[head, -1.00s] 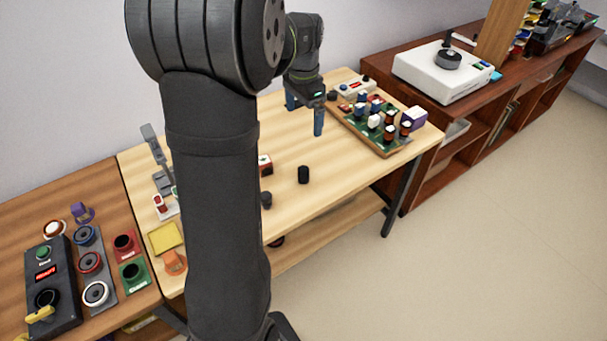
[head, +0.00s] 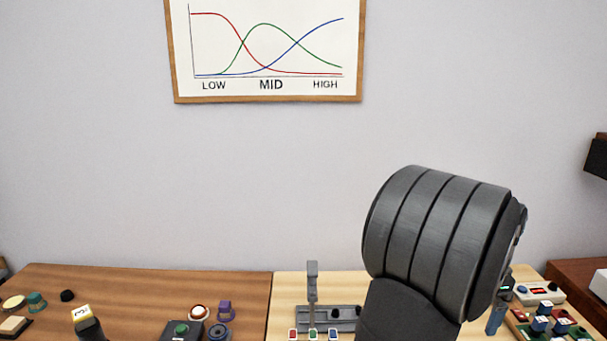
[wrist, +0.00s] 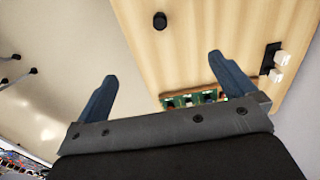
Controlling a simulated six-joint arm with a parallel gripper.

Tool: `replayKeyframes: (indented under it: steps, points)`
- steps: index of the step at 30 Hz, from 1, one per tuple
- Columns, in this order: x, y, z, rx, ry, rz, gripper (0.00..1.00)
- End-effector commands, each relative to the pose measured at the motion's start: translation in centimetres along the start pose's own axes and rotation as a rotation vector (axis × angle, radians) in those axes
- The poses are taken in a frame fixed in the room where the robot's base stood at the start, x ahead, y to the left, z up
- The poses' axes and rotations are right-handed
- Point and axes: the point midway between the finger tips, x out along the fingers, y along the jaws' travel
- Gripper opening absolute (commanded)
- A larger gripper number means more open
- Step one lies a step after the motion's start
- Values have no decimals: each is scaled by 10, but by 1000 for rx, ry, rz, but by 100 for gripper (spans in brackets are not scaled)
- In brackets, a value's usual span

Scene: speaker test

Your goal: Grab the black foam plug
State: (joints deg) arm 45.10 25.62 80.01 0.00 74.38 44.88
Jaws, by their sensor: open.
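A small black cylinder (wrist: 160,20) stands on the light wood table in the wrist view, ahead of my gripper and apart from it; it may be the black foam plug. Another small black piece (head: 67,295) lies on the brown table at the left of the head view; I cannot tell which is the foam plug. My gripper (wrist: 162,68) is open, its two blue fingers wide apart with nothing between them. In the head view my arm hides most of the gripper, and only a blue finger (head: 495,319) shows.
A green board (wrist: 190,98) with parts is partly behind the gripper's base. A black and white item (wrist: 275,62) is at the right. The light table (wrist: 200,30) has bare room around the cylinder. A grey fixture (head: 343,312) stands left of my arm.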

Motion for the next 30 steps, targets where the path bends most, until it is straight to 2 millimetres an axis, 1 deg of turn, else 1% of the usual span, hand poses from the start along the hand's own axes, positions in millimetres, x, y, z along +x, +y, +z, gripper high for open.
replayKeyframes:
  steps: [4, 5, 6, 11, 12, 19, 20, 24, 27, 30]
  points:
    - [0, 0, 0, 0, 0, 0, 100]
    - [0, 0, 0, 0, 0, 0, 98]
    - [0, 0, 0, 0, 0, 0, 90]
    - [0, 0, 0, 0, 0, 0, 59]
    - [0, 0, 0, 0, 0, 0, 57]
    - [2, 0, 0, 1, -1, 1, 57]
    - [7, 0, 0, 4, -2, 2, 57]
    - [50, -3, -3, 28, -5, 5, 57]
    - [66, -4, -4, 40, -2, 2, 57]
    - [79, -4, -4, 41, -2, 2, 57]
